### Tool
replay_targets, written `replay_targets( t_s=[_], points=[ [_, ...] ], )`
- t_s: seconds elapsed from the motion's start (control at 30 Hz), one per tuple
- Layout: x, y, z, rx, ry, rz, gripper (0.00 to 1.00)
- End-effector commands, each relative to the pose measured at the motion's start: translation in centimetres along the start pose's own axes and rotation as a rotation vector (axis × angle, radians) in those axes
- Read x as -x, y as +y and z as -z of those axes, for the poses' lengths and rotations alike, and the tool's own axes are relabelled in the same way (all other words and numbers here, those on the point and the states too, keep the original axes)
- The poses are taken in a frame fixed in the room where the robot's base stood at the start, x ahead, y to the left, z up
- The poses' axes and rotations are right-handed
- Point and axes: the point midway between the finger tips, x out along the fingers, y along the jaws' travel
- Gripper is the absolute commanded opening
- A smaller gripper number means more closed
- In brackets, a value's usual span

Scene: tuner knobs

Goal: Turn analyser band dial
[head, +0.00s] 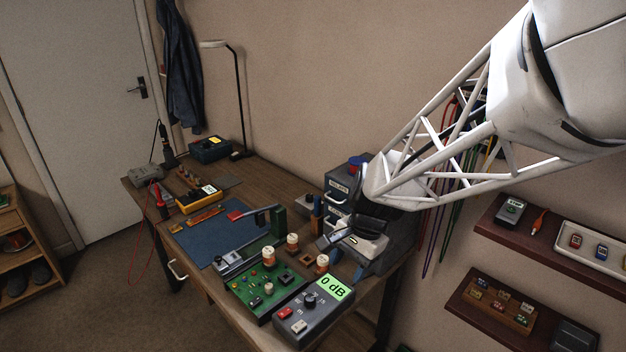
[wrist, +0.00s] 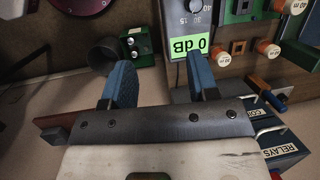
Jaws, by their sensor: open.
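The analyser (head: 315,312) is a grey box at the front right of the workbench, with a lit green screen (head: 331,287) reading 0 dB. A black dial (head: 310,299) with marks around it sits on its face beside the screen. In the wrist view the analyser is upside down at the top, its screen (wrist: 187,46) is clear, and the dial (wrist: 195,5) is cut by the top edge. My gripper (wrist: 158,72) is open and empty, with blue fingers apart. One fingertip overlaps the screen's lower edge in that view; I cannot tell the gap. The gripper appears above and behind the analyser in the head view.
A green circuit board (head: 262,284) with copper coils lies left of the analyser. Grey drawers (head: 343,190) stand at the back near my arm. A blue mat (head: 213,240) is left of the board. Wall shelves (head: 540,250) are at right.

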Motion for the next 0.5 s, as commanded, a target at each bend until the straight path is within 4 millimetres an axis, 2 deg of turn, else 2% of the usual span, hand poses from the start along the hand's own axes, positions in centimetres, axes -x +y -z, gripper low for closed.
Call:
replay_targets(
  t_s=[0.3, 0.5],
  points=[
    [-5.4, -4.3, 1.4, -0.215, -0.094, -0.024, 0.54],
    [-7.5, -5.8, 1.9, -0.303, -0.126, -0.035, 0.54]
  ],
)
